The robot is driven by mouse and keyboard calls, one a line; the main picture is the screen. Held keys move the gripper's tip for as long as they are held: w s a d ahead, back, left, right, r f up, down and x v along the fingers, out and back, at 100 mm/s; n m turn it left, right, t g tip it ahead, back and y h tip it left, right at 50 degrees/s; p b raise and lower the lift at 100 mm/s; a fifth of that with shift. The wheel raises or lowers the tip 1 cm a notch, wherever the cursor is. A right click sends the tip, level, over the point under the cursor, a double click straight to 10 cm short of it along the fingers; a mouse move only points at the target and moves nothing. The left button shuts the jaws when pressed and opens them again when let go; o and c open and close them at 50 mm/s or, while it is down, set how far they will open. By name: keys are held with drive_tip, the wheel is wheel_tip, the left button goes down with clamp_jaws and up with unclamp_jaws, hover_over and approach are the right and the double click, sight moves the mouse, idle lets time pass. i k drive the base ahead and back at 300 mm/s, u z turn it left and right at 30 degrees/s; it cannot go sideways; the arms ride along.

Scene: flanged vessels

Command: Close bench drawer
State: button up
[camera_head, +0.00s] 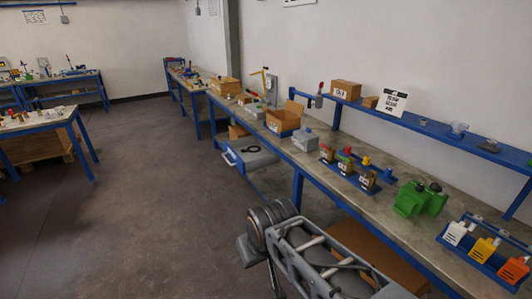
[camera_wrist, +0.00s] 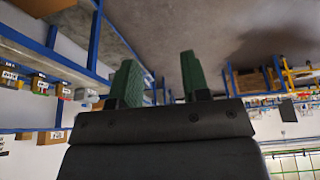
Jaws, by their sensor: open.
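The bench drawer (camera_head: 252,157) is a grey box under the long bench in the head view. It sticks out from the bench front into the aisle, with a pale handle (camera_head: 228,159) on its outer end. My gripper (camera_wrist: 158,77) shows in the wrist view with two green fingers spread apart and nothing between them. In the head view my arm is at the bottom centre, nearer than the drawer and apart from it; the fingers are hidden there. I cannot make out the drawer in the wrist view.
The long bench (camera_head: 318,160) runs along the right wall, bearing an open cardboard box (camera_head: 285,118), a green vessel (camera_head: 420,200) and coloured bottles. A cardboard box (camera_head: 375,250) sits under its near end. The floor (camera_head: 130,190) left of the bench is clear.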

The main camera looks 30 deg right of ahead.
sight(248, 153)
drive_tip(key=z, duration=0.35)
drive_tip(key=i, duration=1.85)
drive_tip(key=u, duration=0.85)
drive_tip(key=i, duration=0.35)
drive_tip(key=u, duration=0.3)
